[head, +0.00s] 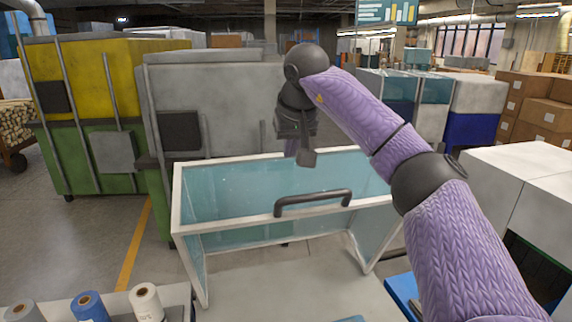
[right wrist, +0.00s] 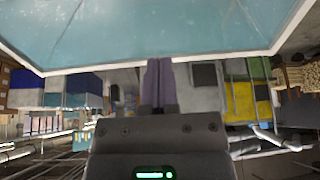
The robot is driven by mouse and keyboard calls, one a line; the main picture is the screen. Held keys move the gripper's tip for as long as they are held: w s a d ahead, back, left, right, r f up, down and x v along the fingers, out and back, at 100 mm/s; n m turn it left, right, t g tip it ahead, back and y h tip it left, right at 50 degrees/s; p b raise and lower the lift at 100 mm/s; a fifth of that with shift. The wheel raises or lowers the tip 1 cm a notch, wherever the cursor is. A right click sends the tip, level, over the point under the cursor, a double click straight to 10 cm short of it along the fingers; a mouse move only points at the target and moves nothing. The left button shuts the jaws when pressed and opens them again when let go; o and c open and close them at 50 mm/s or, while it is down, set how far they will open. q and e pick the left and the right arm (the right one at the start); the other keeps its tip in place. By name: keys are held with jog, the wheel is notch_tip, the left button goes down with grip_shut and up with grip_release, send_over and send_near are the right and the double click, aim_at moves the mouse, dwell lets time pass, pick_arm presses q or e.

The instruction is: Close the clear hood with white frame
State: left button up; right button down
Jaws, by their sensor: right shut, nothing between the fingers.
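The clear hood (head: 235,190) has a white frame and tinted see-through panels and stands in the middle of the head view. Its dark bar handle (head: 313,199) is on the near top edge of the frame. The space below that edge looks open toward me. My right gripper (head: 306,157) is shut and empty, pointing down by the hood's far top edge, beyond the handle. I cannot tell whether it touches the frame. In the right wrist view the shut fingers (right wrist: 158,84) lie close to the white frame edge, with the clear panel (right wrist: 150,30) above. My left gripper is out of view.
Spools (head: 147,302) stand at the lower left of a pale worktop (head: 270,290). A blue item (head: 403,292) lies at lower right. Grey (head: 225,85) and yellow-green (head: 85,75) machines stand behind the hood. White boxes (head: 540,180) are at the right.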

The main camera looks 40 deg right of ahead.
send_over(291, 216)
jog(key=w+d, duration=0.2)
jog(key=w, duration=0.2)
notch_tip(291, 216, down, 8)
jog(key=shift+s+f, duration=0.1)
jog(key=shift+s, duration=0.05)
jog(key=s, duration=0.1)
jog(key=s+a, duration=0.1)
jog(key=s, duration=0.1)
jog(key=shift+a+f, duration=0.1)
jog(key=shift+a, duration=0.15)
jog(key=shift+s+a+f, duration=0.1)
jog(key=shift+s+a, duration=0.15)
jog(key=shift+s, duration=0.05)
